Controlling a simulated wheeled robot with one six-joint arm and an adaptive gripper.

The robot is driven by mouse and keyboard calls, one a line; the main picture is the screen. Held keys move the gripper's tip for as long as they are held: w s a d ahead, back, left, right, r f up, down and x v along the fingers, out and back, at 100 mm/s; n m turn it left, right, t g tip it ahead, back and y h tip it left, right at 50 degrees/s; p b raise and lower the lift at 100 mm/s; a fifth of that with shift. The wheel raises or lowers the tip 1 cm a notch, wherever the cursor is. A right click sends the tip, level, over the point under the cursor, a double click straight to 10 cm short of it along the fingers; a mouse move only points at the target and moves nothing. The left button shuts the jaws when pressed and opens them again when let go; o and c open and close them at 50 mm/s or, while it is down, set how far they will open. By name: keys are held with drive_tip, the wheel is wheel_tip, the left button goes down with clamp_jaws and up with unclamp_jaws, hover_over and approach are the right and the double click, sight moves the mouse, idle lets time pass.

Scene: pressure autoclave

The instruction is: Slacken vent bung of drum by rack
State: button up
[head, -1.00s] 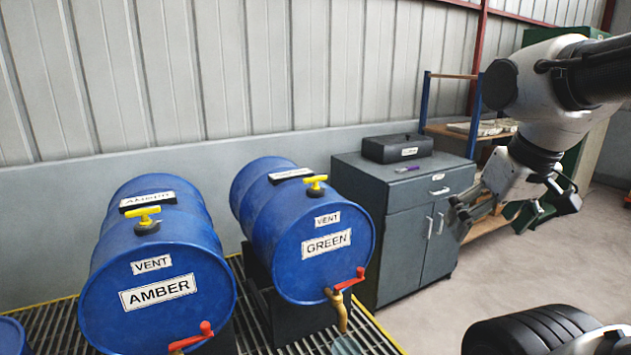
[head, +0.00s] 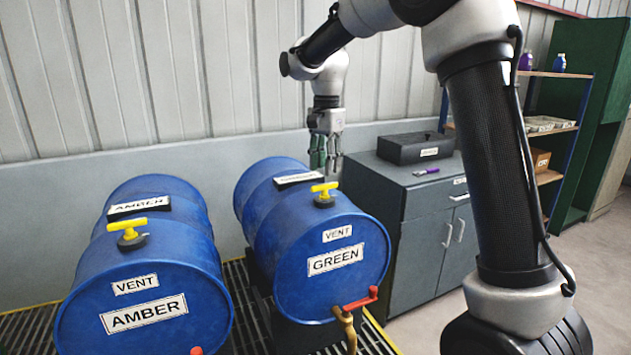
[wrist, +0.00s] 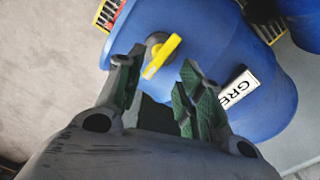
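The blue drum labelled GREEN (head: 290,225) lies on its side on a stand over the grating, nearest the shelf rack. Its yellow T-shaped vent bung (head: 324,188) sits on a dark base on top, above the VENT label. My gripper (head: 325,168) points down above and behind the bung in the head view. In the wrist view my gripper (wrist: 160,85) has its fingers apart, with nothing between the tips, and the yellow bung handle (wrist: 163,57) shows just beyond them, slanted. I cannot tell the exact height gap. The drum (wrist: 230,50) fills much of that view.
The AMBER drum (head: 145,275) with its own yellow bung (head: 140,225) stands to the left. A grey cabinet (head: 415,230) with a black case (head: 405,148) is to the right, before a shelf rack (head: 560,128). A red-handled tap (head: 358,300) juts from the GREEN drum's front.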

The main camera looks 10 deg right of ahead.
sight(325, 185)
drive_tip(key=shift+w+a+r+m, duration=0.1)
drive_tip(key=shift+w+r+m, duration=0.15)
drive_tip(key=shift+r+m, duration=0.5)
drive_tip(key=shift+s+f+m, duration=0.15)
drive_tip(key=shift+m, duration=0.45)
drive_tip(key=shift+s+f+m, duration=0.1)
drive_tip(key=shift+m, duration=0.45)
drive_tip(key=shift+f, duration=0.25)
wheel_tip(325, 185, down, 7)
drive_tip(key=shift+f, duration=0.1)
drive_tip(key=shift+c, duration=0.3)
clamp_jaws()
